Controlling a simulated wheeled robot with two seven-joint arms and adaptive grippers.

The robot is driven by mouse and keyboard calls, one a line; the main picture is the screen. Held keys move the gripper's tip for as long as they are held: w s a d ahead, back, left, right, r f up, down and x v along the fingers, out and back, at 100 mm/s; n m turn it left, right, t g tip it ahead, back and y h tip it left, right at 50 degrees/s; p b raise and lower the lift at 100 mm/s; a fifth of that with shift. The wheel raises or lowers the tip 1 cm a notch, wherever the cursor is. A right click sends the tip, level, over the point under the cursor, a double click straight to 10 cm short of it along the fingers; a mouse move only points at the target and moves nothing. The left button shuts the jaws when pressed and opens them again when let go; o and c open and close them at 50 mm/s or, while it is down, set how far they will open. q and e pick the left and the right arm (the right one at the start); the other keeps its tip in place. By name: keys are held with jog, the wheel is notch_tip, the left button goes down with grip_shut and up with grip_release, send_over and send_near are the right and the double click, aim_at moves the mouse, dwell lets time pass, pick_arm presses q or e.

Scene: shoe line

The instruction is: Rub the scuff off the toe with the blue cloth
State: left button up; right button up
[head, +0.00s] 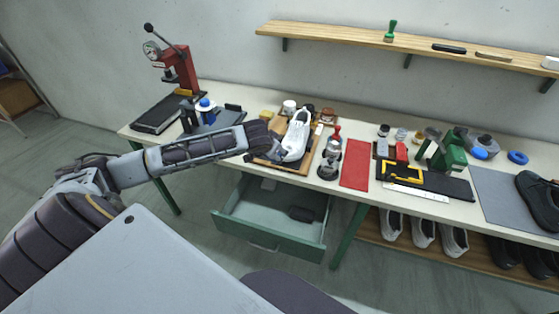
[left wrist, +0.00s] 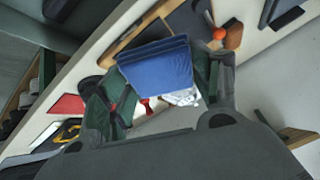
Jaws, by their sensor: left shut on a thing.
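The white shoe (head: 296,138) lies on a wooden board (head: 303,163) at the middle of the bench. Only a small white part of what seems to be the shoe (left wrist: 182,97) shows in the left wrist view, behind the cloth. My left gripper (left wrist: 163,84) is shut on the folded blue cloth (left wrist: 155,64), which sits between its two fingers. In the head view my left gripper (head: 275,149) is just left of the shoe, and the cloth cannot be made out there. I cannot tell whether cloth and shoe touch. No scuff can be made out. My right gripper is in neither view.
Small jars and brushes stand around the board. A red mat (head: 355,165) lies to its right. An open green drawer (head: 262,233) juts out below the bench. A red press (head: 178,65) stands at the left end. A shelf (head: 430,52) hangs on the wall.

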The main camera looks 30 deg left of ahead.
pick_arm(q)
jog(key=w+a, duration=0.1)
jog(key=a+m, duration=0.1)
jog(key=w+a+r+m+h, duration=0.1)
jog(key=shift+w+a+t+b, duration=0.3)
jog(key=shift+a+b, duration=0.1)
jog(key=shift+w+r+m+h, duration=0.2)
jog(key=shift+w+m+h, duration=0.1)
jog(key=shift+w+r+m+h, duration=0.2)
jog(key=shift+w+m+h, duration=0.2)
jog(key=shift+w+m, duration=0.15)
jog(key=shift+w+d+r+m+h, duration=0.45)
jog(key=shift+w+d+m+h, duration=0.3)
jog(key=shift+m, duration=0.4)
jog(key=shift+f, duration=0.1)
